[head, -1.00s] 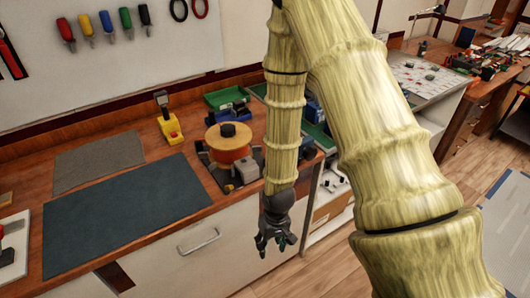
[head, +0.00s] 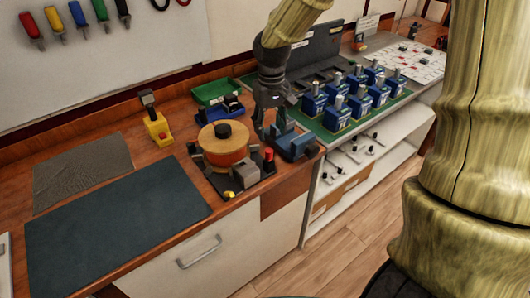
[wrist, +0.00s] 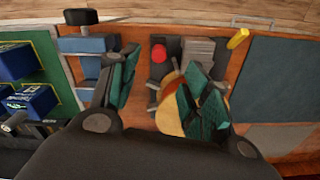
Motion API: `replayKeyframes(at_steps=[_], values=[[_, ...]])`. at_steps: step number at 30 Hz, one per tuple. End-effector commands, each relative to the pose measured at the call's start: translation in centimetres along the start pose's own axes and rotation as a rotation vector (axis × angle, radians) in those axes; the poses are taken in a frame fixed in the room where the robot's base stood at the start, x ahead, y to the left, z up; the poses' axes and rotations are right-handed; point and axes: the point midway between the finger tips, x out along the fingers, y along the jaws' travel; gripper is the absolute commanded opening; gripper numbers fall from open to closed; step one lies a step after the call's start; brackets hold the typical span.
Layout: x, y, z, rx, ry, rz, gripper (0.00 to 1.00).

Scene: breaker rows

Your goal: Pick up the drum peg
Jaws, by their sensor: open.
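A round orange drum (head: 224,152) with a dark cap (head: 223,130) sits on a dark base plate on the wooden bench. A short red peg (head: 268,157) stands on the plate at the drum's right, and a yellow piece (head: 229,195) shows at its front edge. I cannot tell for sure which of these is the drum peg. My gripper (head: 271,130) is open and empty, pointing down just right of the drum.
A blue vise-like block (head: 295,147) is close to the gripper's right. Green and blue trays (head: 217,92) stand behind the drum. Several blue breakers (head: 337,116) stand on a green mat at the right. A dark mat (head: 115,230) at the left is clear.

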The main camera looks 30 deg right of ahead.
Motion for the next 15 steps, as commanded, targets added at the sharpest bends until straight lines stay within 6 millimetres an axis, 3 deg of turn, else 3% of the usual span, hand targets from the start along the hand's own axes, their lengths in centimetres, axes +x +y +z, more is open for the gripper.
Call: replayKeyframes(at_steps=[5, 15], values=[[0.0, 0.2, -0.1, 0.001, -0.002, 0.005, 0.47], [4.0, 0.2, -0.1, 0.002, -0.002, 0.005, 0.47]])
